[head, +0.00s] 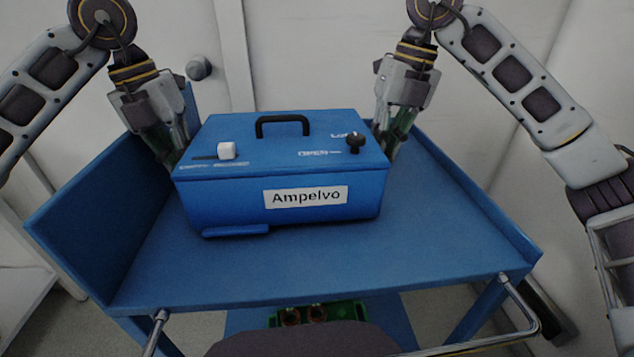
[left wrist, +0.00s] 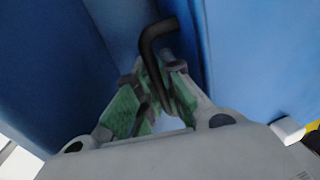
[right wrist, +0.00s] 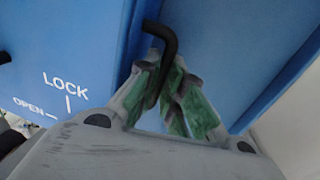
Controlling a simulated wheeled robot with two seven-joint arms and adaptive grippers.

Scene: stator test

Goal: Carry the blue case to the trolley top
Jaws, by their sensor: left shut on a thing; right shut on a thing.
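The blue case (head: 230,200) is upright over the trolley top (head: 440,235), toward its back; I cannot tell whether its base touches the surface. It has a black top handle, a white slider, a black knob and an "Ampelvo" label. My left gripper (head: 180,150) is at the case's left side, shut on a black side handle (left wrist: 155,40). My right gripper (head: 392,148) is at the right side, shut on the other black side handle (right wrist: 165,38). The fingertips are partly hidden by the case in the head view.
The trolley has a high left side panel (head: 100,215), a low right rim (head: 470,195) and a metal push handle (head: 525,315) in front. Green parts with copper coils (head: 318,312) lie below the top. The front and right of the top are bare. White walls stand behind.

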